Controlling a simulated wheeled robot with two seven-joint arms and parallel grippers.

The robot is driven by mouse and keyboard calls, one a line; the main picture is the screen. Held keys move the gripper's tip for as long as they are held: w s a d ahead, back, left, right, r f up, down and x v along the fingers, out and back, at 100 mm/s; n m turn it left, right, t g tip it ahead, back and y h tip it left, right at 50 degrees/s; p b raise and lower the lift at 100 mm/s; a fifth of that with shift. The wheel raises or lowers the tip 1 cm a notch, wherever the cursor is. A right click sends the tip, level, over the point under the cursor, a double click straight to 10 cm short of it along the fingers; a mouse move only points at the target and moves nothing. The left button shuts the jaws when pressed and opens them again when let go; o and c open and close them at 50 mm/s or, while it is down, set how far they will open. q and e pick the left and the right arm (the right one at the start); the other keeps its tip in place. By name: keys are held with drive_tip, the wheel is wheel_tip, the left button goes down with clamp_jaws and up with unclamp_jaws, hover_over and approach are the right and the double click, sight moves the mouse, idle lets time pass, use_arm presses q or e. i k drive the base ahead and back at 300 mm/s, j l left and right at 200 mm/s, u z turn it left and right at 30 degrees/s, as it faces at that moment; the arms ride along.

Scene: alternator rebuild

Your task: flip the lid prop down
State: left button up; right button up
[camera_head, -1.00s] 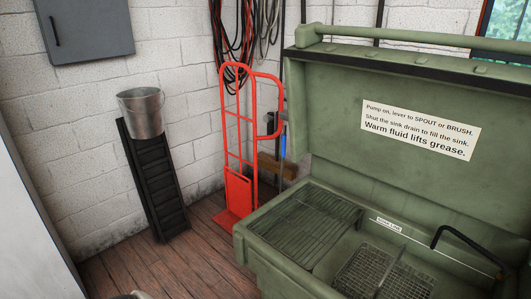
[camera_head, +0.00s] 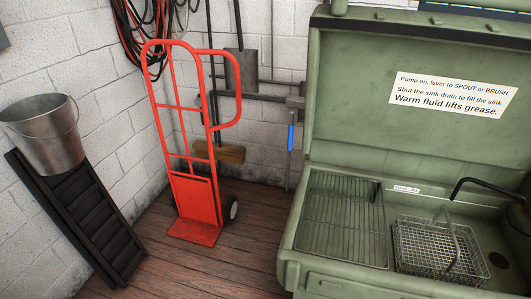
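The green parts washer's lid (camera_head: 350,110) stands raised behind its basin, with a white instruction label on its inner face. A thin upright rod with a blue grip (camera_head: 291,138) shows just left of the lid. I cannot tell whether it is the lid prop or a separate part by the wall. No other prop is clearly visible. Neither of my grippers is in view.
The washer basin (camera_head: 290,262) holds a wire rack (camera_head: 343,215), a wire basket (camera_head: 437,247) and a black spout (camera_head: 490,184). A red hand truck (camera_head: 194,200) stands left of it. A metal bucket (camera_head: 45,140) sits on a black ramp (camera_head: 90,225). Wooden floor lies between.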

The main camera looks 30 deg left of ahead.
sight(290, 132)
drive_tip(key=i+j, duration=0.1)
drive_tip(key=j, duration=0.25)
drive_tip(key=i+j, duration=0.15)
drive_tip(key=j, duration=0.2)
drive_tip(key=i+j+z, duration=0.1)
drive_tip(key=j, duration=0.2)
drive_tip(key=i+j, duration=0.15)
drive_tip(key=j, duration=0.2)
drive_tip(key=i+j, duration=0.55)
drive_tip(key=i+z, duration=0.05)
drive_tip(key=i, duration=0.05)
